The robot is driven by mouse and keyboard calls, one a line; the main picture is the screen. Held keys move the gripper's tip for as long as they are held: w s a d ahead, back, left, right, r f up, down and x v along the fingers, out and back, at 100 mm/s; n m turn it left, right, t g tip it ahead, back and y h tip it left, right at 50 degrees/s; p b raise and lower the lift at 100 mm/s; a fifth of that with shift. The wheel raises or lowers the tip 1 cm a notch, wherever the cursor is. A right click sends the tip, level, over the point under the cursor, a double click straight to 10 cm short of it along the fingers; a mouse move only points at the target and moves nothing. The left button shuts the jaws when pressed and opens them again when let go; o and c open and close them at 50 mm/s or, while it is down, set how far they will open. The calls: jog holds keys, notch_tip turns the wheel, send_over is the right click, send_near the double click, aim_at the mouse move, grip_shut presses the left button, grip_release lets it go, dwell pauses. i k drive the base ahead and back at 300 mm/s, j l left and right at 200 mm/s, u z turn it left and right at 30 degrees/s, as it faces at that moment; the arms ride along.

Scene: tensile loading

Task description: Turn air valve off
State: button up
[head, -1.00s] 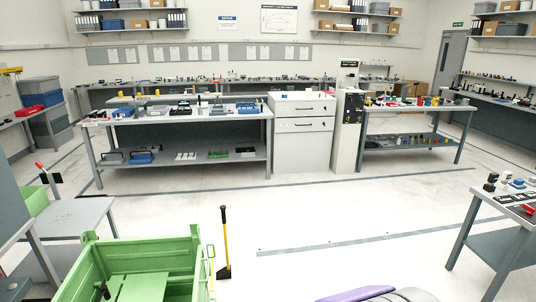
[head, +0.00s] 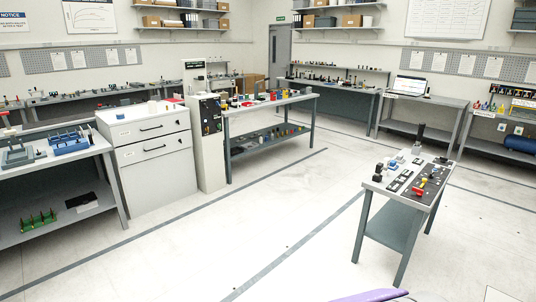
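I cannot make out an air valve for certain in the head view. A blue cylinder (head: 520,144) lies on the lower shelf of the bench at the far right, and no valve can be told on it at this size. A small red and yellow item (head: 420,190) lies on the small table at the right, too small to identify. My gripper is not in view; only a purple and pale part, probably mine, shows at the bottom edge.
The small table (head: 400,240) stands at the right on open floor. A white drawer cabinet (head: 155,175), a tall control column (head: 210,165) and benches line the left and back. A laptop (head: 410,85) sits on a bench at the back right. The middle floor is clear.

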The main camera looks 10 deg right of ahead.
aim_at(420, 192)
jog(key=i+z, duration=0.3)
jog(key=z, duration=0.15)
jog(key=i+j+z, duration=0.25)
jog(key=z, duration=0.2)
jog(key=i+j+z, duration=0.25)
jog(key=z, duration=0.2)
jog(key=i+j+z, duration=0.3)
jog(key=z, duration=0.15)
jog(key=i+j+u, duration=0.1)
jog(key=i, duration=0.2)
jog(key=i+j, duration=0.15)
jog(key=i, duration=0.2)
jog(key=i+l+u, duration=0.15)
jog(key=i+u, duration=0.15)
jog(key=i, duration=0.2)
jog(key=i+l+u, duration=0.25)
jog(key=i, duration=0.2)
jog(key=i+l+u, duration=0.3)
jog(key=i+l, duration=0.1)
jog(key=i, duration=0.05)
